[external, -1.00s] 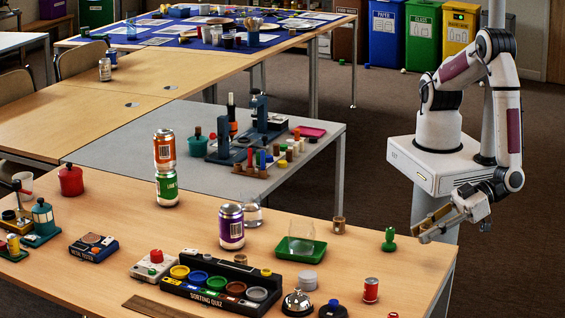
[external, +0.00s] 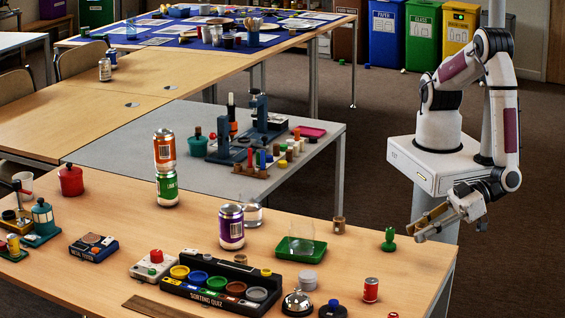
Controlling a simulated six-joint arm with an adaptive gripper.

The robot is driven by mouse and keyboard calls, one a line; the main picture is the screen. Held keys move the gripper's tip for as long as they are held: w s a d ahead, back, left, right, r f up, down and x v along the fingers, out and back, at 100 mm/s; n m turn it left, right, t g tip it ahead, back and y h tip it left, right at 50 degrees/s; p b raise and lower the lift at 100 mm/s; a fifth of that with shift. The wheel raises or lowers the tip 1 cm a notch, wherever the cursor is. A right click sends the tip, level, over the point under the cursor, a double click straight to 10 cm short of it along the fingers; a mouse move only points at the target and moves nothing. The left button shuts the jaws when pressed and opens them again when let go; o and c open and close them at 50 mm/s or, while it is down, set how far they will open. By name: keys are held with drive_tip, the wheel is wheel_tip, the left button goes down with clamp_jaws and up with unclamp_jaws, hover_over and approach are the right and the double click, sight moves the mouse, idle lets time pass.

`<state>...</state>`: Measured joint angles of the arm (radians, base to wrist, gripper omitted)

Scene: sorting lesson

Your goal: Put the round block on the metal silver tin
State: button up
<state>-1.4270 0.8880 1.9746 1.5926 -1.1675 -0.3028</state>
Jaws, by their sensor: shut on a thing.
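My gripper (external: 419,236) is low at the right edge of the near table, beside the green knobbed piece. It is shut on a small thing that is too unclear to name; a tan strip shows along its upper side. A grey-silver round tin (external: 308,281) stands on the table behind the bell, well left of my gripper. A silver-grey round cup (external: 257,294) also sits at the right end of the sorting quiz rack. A short brown cylinder (external: 339,226) stands at the table's far edge. I cannot tell which piece is the round block.
A green tray (external: 313,257) with clear glassware, a green knobbed piece (external: 389,242), a red can (external: 371,290), a bell (external: 298,303) and a purple can (external: 231,228) stand nearby. The black sorting quiz rack (external: 205,298) is at the front.

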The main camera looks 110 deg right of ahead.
drive_tip(key=w+d+m+h, duration=0.2)
drive_tip(key=w+d, duration=0.2)
drive_tip(key=w, duration=0.3)
wheel_tip(320, 180, up, 4)
drive_tip(key=n+y, duration=0.3)
hover_over(308, 274)
drive_tip(key=shift+f, duration=3.05)
drive_tip(key=shift+f, duration=1.9)
